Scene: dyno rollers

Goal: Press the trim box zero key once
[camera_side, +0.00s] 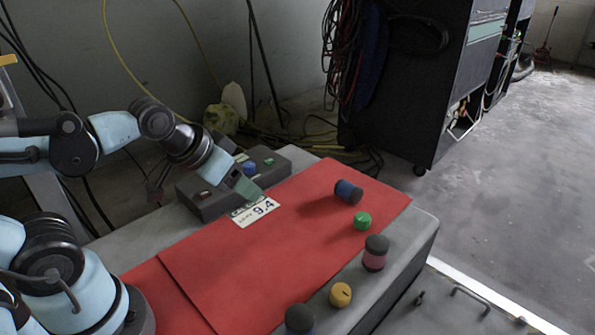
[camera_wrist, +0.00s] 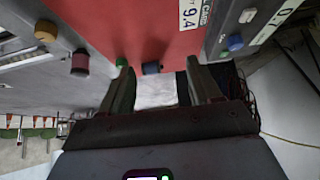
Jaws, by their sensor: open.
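The trim box (camera_side: 222,200) is a long dark grey box at the back edge of the red mat. On it are a pale key (camera_side: 203,195) near its left end, a blue knob (camera_side: 249,168) and a green key (camera_side: 268,161). I cannot read which key is zero. In the wrist view the box (camera_wrist: 222,25) is at the upper right, with its pale key (camera_wrist: 247,15) and blue knob (camera_wrist: 233,42). My gripper (camera_side: 247,188) is open and empty, in front of the box's middle; it also shows in the wrist view (camera_wrist: 160,82). It hides part of the box.
A white card reading 9.4 (camera_side: 257,211) lies on the red mat (camera_side: 250,275) before the box. A blue roller (camera_side: 348,191), a green piece (camera_side: 362,220), a pink-banded roller (camera_side: 376,252), a yellow piece (camera_side: 340,294) and a dark roller (camera_side: 300,320) stand rightward. The mat's middle is clear.

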